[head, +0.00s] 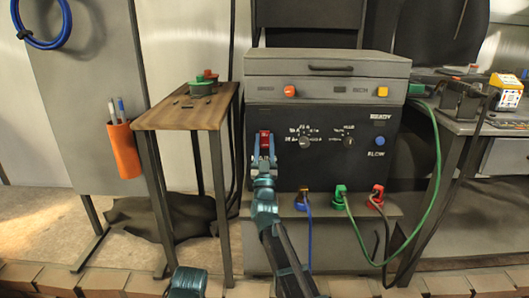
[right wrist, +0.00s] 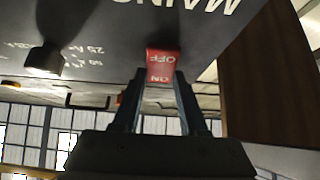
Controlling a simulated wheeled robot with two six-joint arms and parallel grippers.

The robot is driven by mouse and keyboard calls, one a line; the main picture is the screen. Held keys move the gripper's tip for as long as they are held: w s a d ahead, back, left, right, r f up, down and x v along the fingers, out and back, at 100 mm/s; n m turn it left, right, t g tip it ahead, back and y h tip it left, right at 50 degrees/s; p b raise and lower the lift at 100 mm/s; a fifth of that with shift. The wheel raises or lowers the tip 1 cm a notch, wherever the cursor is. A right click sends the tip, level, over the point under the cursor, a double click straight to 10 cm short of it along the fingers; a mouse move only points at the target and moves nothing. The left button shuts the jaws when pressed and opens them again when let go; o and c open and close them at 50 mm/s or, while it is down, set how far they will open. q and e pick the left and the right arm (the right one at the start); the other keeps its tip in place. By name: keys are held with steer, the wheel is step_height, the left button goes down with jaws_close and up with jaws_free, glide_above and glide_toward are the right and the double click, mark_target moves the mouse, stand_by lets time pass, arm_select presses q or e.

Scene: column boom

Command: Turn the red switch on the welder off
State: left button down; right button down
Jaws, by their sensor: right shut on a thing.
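The welder (head: 420,140) is a dark box with a grey lid, standing in the middle of the head view. Its red switch (head: 264,140) is at the left of the front panel. In the right wrist view the red switch (right wrist: 163,62) shows the words OFF and ON upside down, near the lettering MAINS. My right gripper (head: 264,160) reaches up to it from below. Its two fingers (right wrist: 159,80) are on either side of the switch's ON end, shut on it. I cannot tell which way the switch is set.
A small wooden table (head: 165,115) with a red-and-green object (head: 203,84) stands close left of the welder. Blue, green and red plugs (head: 338,196) with cables are low on the front. A green cable (head: 437,190) runs to the right bench (head: 466,126).

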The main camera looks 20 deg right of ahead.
arm_select(q)
steer(key=shift+f, duration=0.6)
arm_select(e)
steer(key=shift+f+t, duration=0.1)
steer(key=shift+t, duration=0.2)
steer(key=shift+c, duration=2.2)
jaws_free()
arm_select(q)
steer(key=shift+b, duration=0.3)
step_height(320, 180, down, 10)
steer(key=b, duration=0.9)
steer(key=shift+r, duration=0.25)
arm_select(e)
steer(key=v, duration=1.4)
steer(key=shift+w, duration=0.1)
